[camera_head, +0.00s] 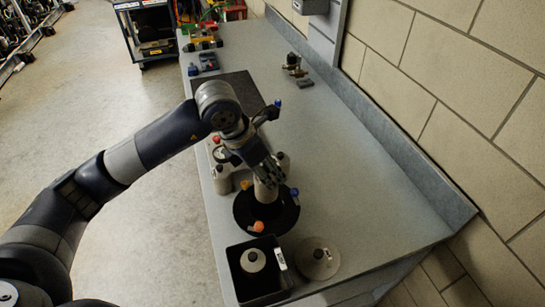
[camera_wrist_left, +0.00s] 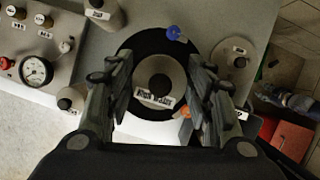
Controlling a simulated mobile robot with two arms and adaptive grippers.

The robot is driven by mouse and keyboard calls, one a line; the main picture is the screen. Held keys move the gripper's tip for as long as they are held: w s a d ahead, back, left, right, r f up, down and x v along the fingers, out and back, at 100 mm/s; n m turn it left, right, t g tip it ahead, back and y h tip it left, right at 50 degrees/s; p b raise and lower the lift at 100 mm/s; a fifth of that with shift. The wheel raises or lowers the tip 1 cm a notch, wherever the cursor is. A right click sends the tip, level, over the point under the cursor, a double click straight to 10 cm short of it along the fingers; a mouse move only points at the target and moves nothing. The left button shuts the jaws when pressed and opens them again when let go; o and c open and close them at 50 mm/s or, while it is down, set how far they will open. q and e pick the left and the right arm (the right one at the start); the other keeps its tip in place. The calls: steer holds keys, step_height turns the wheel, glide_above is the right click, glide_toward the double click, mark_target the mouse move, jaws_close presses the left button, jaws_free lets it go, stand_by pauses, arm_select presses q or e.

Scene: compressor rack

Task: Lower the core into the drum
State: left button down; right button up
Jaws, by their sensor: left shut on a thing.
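The drum (camera_head: 284,217) is a black round body on the bench, with blue and orange knobs around its rim. My left gripper (camera_head: 267,180) is over it, shut on the core (camera_head: 263,193), a pale grey cylinder. In the left wrist view the core (camera_wrist_left: 153,75) shows from above as a grey disc with a dark knob and a white label, between the fingers of my left gripper (camera_wrist_left: 158,98). The black drum (camera_wrist_left: 150,42) surrounds it in that view. The core's lower end is hidden, so I cannot tell how deep it sits. My right gripper is not in view.
A black open box (camera_head: 244,284) with a pale knobbed part stands at the bench's near end, beside a flat grey disc (camera_head: 317,260). A panel with a gauge (camera_wrist_left: 37,70) and pale bottles (camera_head: 222,180) stand close by. The right side of the bench is clear.

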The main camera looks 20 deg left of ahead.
arm_select(q)
steer(key=shift+s+f, duration=0.1)
steer(key=shift+f, duration=0.25)
steer(key=shift+a+f+b, duration=0.15)
steer(key=shift+f+b, duration=0.35)
steer(key=shift+f, duration=0.2)
steer(key=shift+f+b, duration=0.3)
steer(key=shift+f, duration=0.65)
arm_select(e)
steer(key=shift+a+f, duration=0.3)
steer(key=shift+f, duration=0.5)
arm_select(q)
steer(key=shift+f+b, duration=0.25)
steer(key=shift+b, duration=0.1)
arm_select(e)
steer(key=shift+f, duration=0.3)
arm_select(q)
steer(key=shift+f+b, duration=0.4)
steer(key=shift+b, duration=0.1)
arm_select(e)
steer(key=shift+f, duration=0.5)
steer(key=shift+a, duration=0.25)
